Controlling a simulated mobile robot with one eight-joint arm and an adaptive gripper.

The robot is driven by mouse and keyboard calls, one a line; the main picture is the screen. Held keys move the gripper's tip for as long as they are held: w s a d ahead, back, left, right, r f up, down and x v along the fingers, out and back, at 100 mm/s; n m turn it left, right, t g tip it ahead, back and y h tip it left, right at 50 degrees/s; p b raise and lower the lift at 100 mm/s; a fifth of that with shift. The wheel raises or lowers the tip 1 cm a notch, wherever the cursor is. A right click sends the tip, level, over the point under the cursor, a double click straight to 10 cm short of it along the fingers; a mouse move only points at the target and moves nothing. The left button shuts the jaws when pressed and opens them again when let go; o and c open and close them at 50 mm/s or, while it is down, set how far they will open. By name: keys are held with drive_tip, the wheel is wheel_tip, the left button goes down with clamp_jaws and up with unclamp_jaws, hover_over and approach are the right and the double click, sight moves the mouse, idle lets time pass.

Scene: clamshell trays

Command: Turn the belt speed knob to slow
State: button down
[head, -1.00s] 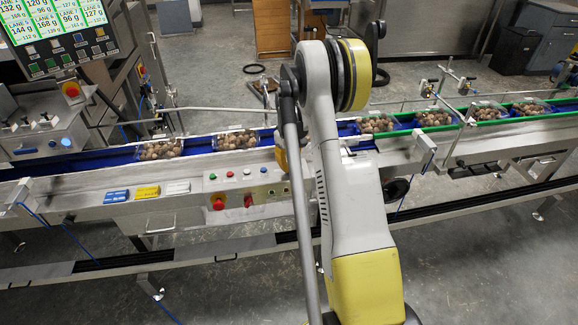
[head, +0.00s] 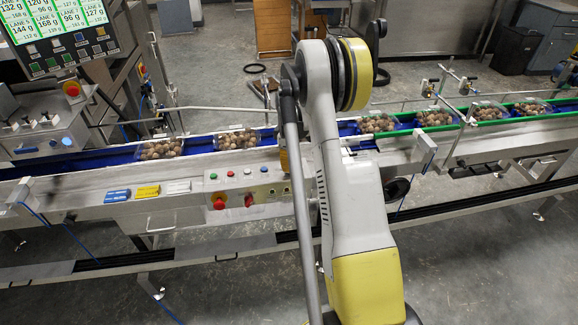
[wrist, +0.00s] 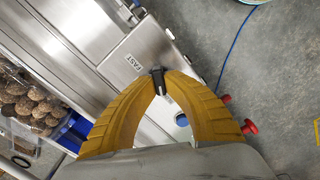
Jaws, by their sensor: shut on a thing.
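In the wrist view, the two yellow fingers of my gripper (wrist: 159,84) meet at their tips around a small black knob (wrist: 157,76) on a steel panel. The fingers cover much of the knob, so which way it points is hard to tell. A white label reading FAST (wrist: 134,62) is on the panel to the left of the fingertips. No SLOW label shows.
In the head view, clear trays of brown round items (head: 160,149) sit on the blue belt (head: 115,155). Metal rails and posts (head: 465,115) stand along the conveyor.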

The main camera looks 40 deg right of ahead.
drive_tip(key=c, duration=1.5)
unclamp_jaws()
drive_tip(key=shift+o, duration=0.2)
wheel_tip(320, 180, up, 12)
